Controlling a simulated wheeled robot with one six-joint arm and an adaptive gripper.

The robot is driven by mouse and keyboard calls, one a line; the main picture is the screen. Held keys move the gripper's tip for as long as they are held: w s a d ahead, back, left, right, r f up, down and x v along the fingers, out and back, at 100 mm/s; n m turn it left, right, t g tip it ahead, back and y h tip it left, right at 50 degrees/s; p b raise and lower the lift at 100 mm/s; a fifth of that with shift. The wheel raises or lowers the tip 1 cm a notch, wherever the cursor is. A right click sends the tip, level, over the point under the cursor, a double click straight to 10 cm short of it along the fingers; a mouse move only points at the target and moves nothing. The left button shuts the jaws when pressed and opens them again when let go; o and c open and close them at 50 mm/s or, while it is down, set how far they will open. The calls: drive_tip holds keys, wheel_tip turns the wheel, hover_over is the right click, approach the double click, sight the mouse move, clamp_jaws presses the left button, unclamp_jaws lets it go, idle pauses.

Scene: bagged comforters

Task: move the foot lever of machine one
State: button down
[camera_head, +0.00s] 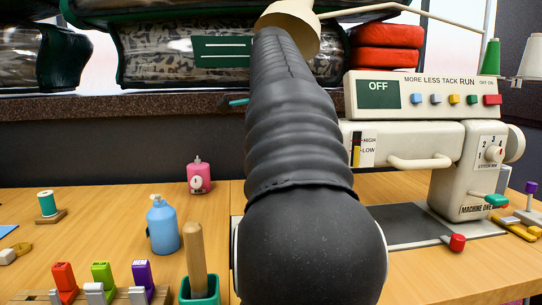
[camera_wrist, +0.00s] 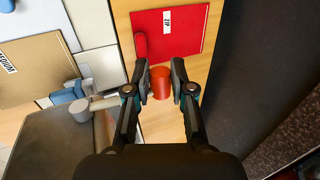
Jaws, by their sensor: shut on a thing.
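Machine one (camera_head: 465,180) is a cream sewing machine at the right of the table in the head view. A green lever (camera_head: 497,200) sticks out beside its name label. A red knob (camera_head: 457,242) sits low at the edge of its grey bed. I cannot tell for sure which part is the foot lever. In the wrist view my gripper (camera_wrist: 160,83) is shut on a red cylinder (camera_wrist: 160,84), with a fingertip on either side. Whether this cylinder belongs to the machine cannot be told. My arm hides my gripper in the head view.
A control box (camera_head: 422,95) reading OFF is above the machine. A blue bottle (camera_head: 162,226), a pink bottle (camera_head: 199,176) and a wooden-handled tool (camera_head: 195,250) stand on the left. A red labelled panel (camera_wrist: 172,33) lies beyond my fingertips in the wrist view.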

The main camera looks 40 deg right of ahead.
idle(0.3)
drive_tip(key=c, duration=1)
unclamp_jaws()
drive_tip(key=v, duration=1.2)
